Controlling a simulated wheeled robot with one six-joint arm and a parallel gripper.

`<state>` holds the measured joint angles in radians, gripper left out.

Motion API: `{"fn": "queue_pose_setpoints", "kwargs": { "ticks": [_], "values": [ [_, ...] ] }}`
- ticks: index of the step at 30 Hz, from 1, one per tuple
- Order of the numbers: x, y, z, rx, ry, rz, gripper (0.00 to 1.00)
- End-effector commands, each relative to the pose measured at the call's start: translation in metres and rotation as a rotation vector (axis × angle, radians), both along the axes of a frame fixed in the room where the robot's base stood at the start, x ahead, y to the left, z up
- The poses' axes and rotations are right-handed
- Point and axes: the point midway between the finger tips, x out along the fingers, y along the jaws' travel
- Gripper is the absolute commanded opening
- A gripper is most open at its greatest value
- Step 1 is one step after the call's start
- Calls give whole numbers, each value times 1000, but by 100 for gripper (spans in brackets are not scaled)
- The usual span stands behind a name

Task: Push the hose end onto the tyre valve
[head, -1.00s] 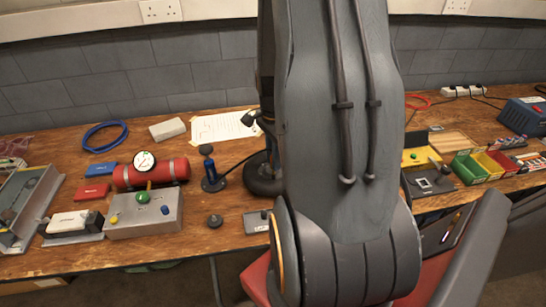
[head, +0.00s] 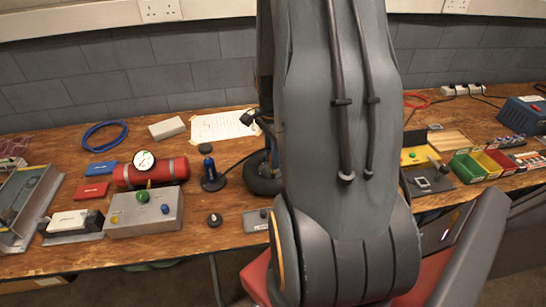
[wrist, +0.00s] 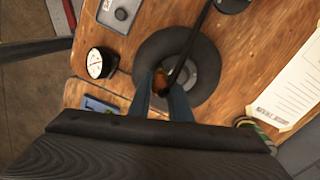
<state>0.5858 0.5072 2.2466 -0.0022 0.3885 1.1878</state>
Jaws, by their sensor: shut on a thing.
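The dark tyre (wrist: 213,45) lies flat on the bench around a grey hub (wrist: 208,76) in the wrist view. In the head view my arm hides most of the tyre (head: 263,180). A black hose (wrist: 196,45) runs from the blue hand pump (head: 209,170) towards the tyre. My gripper (wrist: 168,84) is over the tyre's middle, with its fingers shut on the hose end (wrist: 162,82), which shows orange-brown between them. The fingers and the hose end cover the valve, so I cannot tell whether the two touch.
A round dial (wrist: 96,63) and a blue item (wrist: 101,105) lie beside the tyre. A grey slotted box (wrist: 118,14) is near the bench edge. A printed sheet (wrist: 290,85) lies on the other side.

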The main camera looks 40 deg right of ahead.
Motion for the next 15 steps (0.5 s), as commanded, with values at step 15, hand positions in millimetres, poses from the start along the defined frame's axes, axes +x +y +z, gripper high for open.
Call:
{"fn": "queue_pose_setpoints", "kwargs": {
  "ticks": [15],
  "values": [
    [0, 0, -5, 0, 0, 0, 0]
  ]
}}
